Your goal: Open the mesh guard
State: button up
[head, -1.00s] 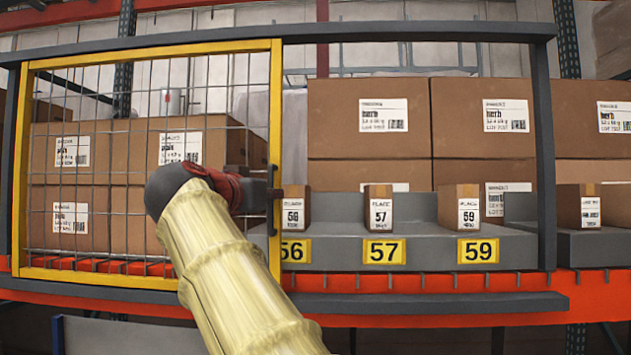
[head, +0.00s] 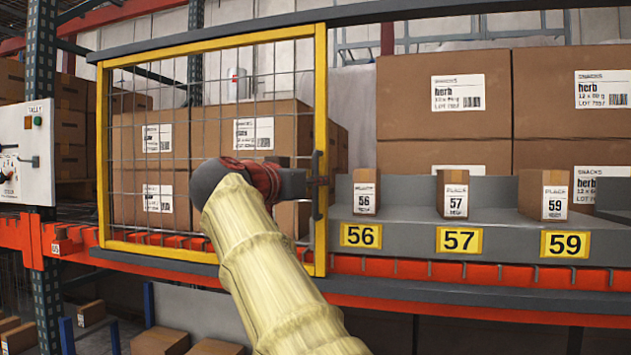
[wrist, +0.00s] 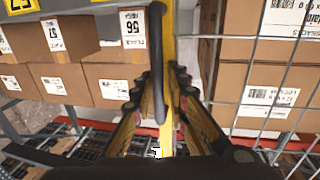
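The mesh guard (head: 321,110) is a yellow frame with grey wire mesh, standing upright across the left part of the shelf in the head view. Its dark vertical handle (head: 317,185) is on the right post and also shows in the wrist view (wrist: 158,60). My gripper (wrist: 158,88) is at this handle, with one finger on each side of the bar. Gaps show between fingers and bar, so it looks open. In the head view, my wrist hides the gripper's fingers and some lower mesh.
Small boxes stand above yellow labels 56 (head: 361,235), 57 (head: 459,240) and 59 (head: 566,244), right of the guard. Large cartons (head: 440,95) are behind. An orange beam (head: 470,305) runs along the front. A white control box (head: 26,150) is at far left.

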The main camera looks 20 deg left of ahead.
jog(key=shift+o, duration=1.1)
jog(key=shift+d, duration=0.1)
jog(key=shift+s, duration=0.15)
jog(key=s+a, duration=0.2)
jog(key=s, duration=0.9)
jog(key=shift+s, duration=0.3)
